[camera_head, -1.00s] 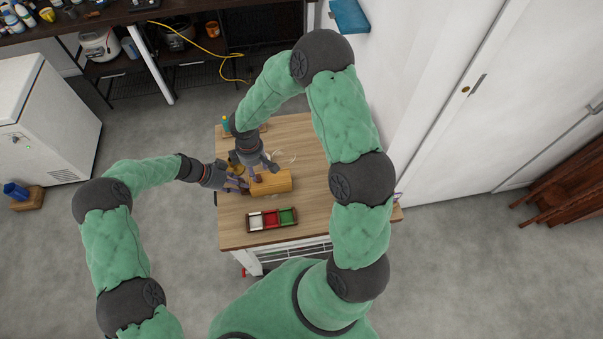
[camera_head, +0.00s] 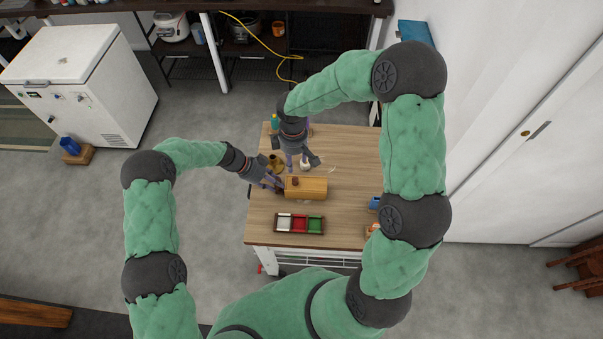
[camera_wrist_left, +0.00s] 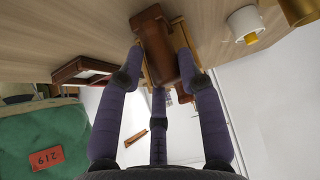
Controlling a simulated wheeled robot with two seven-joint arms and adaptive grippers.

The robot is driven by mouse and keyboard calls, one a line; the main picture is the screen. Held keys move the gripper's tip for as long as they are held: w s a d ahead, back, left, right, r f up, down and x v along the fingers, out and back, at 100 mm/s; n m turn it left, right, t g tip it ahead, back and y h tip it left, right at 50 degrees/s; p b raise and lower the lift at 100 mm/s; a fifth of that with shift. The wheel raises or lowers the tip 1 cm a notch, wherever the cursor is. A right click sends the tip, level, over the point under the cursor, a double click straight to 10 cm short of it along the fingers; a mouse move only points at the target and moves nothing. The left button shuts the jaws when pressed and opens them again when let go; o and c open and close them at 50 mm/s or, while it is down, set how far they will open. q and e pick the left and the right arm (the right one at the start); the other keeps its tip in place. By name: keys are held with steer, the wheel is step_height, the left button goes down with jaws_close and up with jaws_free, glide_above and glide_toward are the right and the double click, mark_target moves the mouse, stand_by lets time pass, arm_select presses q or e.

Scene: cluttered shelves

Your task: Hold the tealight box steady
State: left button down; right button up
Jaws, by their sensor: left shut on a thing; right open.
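The tealight box (camera_head: 312,188), a light wooden box with a darker brown piece at its left end, lies on the wooden table. My left gripper (camera_head: 278,185) is shut on its left end. In the left wrist view the fingers (camera_wrist_left: 160,82) stand around the brown part of the box (camera_wrist_left: 155,45); the exact contact is partly hidden. My right gripper (camera_head: 298,164) is open, just above the box's far side in the head view. A small white object (camera_head: 305,166) shows by its fingers; whether they touch is unclear.
A tray (camera_head: 299,234) with white, red and green compartments lies nearer me on the table (camera_head: 350,165). A brass-coloured object (camera_head: 275,163) stands beside the grippers. A blue item (camera_head: 374,203) is at the right edge. The table's far right is mostly clear.

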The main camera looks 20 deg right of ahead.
arm_select(q)
steer(key=c, duration=0.7)
jaws_free()
steer(key=shift+s+f, duration=0.1)
steer(key=shift+f, duration=0.05)
steer(key=shift+c, duration=0.2)
steer(key=shift+w+a+r, duration=0.25)
steer(key=shift+w+r, duration=0.05)
steer(key=shift+r, duration=0.15)
steer(key=v, duration=1.1)
steer(key=shift+s, duration=0.15)
